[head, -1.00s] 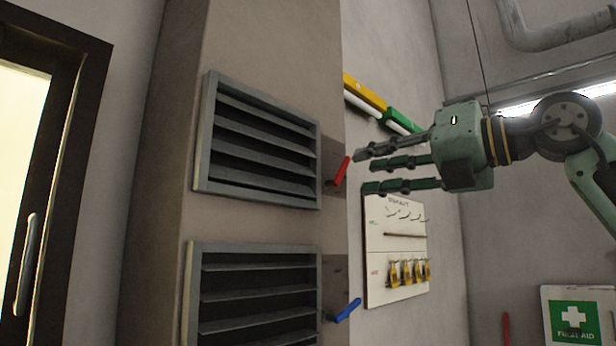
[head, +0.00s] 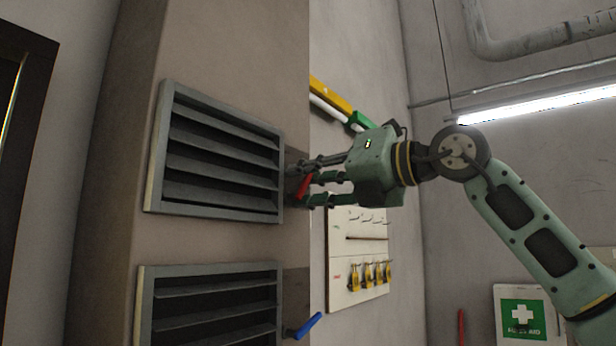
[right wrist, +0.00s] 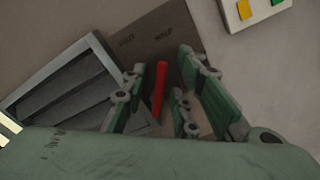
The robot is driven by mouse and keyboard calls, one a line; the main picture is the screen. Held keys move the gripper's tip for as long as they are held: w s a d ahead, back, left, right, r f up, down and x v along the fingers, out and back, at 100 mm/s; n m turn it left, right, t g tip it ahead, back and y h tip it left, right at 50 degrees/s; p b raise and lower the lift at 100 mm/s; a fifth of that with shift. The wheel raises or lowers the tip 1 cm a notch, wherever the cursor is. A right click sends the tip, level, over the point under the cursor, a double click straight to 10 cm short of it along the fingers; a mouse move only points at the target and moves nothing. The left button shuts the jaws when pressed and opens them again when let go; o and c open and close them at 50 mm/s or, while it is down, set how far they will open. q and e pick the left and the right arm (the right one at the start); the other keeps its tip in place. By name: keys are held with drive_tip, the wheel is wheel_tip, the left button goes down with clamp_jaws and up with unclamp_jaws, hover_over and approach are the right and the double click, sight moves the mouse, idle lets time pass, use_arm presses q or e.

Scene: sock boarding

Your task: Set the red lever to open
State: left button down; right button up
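The red lever (head: 303,187) is on a side plate beside the upper grey louvred vent (head: 150,150). In the right wrist view the red lever (right wrist: 159,90) stands between my right gripper's fingers (right wrist: 162,78), with visible gaps on both sides. My left gripper is not in view.
A blue lever (head: 308,326) sits below, beside a lower vent (head: 142,310). A white board (head: 338,270) with yellow padlocks hangs behind my right gripper. A first aid sign (head: 521,315) is at the lower right. The wall face left of the vents is bare.

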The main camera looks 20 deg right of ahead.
drive_tip(key=shift+w+a+f, duration=0.1)
drive_tip(key=shift+w, duration=0.1)
drive_tip(key=c, duration=0.7)
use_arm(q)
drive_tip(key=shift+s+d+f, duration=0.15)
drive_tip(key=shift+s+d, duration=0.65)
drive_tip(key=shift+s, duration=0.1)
use_arm(e)
drive_tip(key=shift+f+m+b, duration=0.1)
drive_tip(key=shift+m+b, duration=0.3)
drive_tip(key=shift+w+d+f+m+b, duration=0.1)
drive_tip(key=shift+d+m+b, duration=0.05)
drive_tip(key=shift+m+b, duration=0.3)
drive_tip(key=shift+w+d+f+m+b, duration=0.1)
drive_tip(key=shift+m+b, duration=0.15)
drive_tip(key=shift+m, duration=0.3)
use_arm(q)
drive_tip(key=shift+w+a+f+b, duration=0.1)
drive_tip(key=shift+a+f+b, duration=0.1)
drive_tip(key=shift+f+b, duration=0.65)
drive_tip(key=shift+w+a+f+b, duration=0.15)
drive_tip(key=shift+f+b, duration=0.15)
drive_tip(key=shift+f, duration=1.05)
use_arm(e)
drive_tip(key=shift+w+d+f+m, duration=0.1)
drive_tip(key=shift+d+f+m, duration=0.1)
drive_tip(key=shift+m, duration=0.85)
drive_tip(key=shift+d+f+m, duration=0.1)
drive_tip(key=shift+f+m, duration=0.05)
drive_tip(key=shift+m, duration=0.9)
